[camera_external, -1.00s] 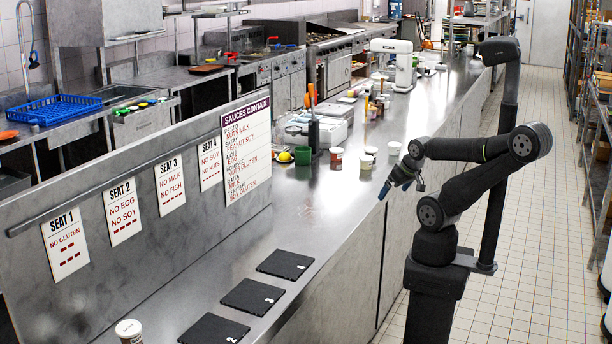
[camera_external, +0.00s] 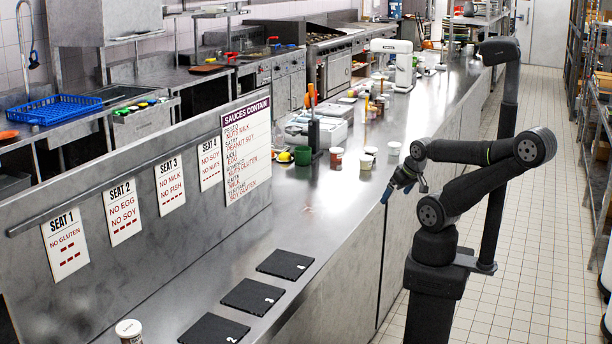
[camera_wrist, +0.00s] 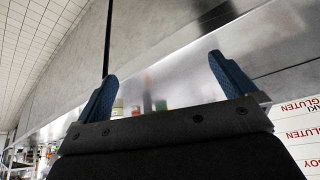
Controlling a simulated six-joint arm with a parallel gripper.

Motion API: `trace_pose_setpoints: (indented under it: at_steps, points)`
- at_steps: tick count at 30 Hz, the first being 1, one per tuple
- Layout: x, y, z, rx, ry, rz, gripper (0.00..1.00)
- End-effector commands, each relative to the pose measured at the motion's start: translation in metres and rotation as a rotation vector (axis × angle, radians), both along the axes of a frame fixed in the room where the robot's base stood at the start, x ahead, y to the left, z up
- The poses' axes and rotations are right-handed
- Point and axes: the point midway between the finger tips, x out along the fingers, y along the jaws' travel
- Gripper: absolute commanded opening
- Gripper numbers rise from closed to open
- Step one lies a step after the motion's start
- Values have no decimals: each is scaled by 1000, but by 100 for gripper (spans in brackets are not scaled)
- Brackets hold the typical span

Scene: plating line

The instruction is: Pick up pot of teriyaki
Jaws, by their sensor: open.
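My gripper (camera_external: 404,193) hangs at the counter's right edge, in front of a loose group of small pots. In the wrist view its two blue fingers (camera_wrist: 162,68) stand wide apart with nothing between them. A further lidded pot (camera_external: 129,331) stands at the near left. I cannot read any pot's label, so I cannot tell which is the teriyaki.
A green container (camera_external: 303,156) and a dark upright holder (camera_external: 314,130) stand left of the pots. Three dark numbered mats (camera_external: 286,264) lie on the near counter (camera_external: 325,215), which is clear between mats and pots. A sauce sign (camera_external: 246,150) hangs on the left panel.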

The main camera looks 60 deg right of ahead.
Motion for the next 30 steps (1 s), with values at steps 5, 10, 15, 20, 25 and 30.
trace_pose_setpoints:
  at_steps: [5,10,15,20,25,30]
  points:
    - [0,0,0,0,0,0,86]
    - [0,0,0,0,0,0,81]
    - [2,-1,3,0,0,-3,81]
    - [21,-17,26,4,6,-37,81]
    - [61,-52,68,10,15,-104,81]
    - [103,-97,104,16,23,-175,81]
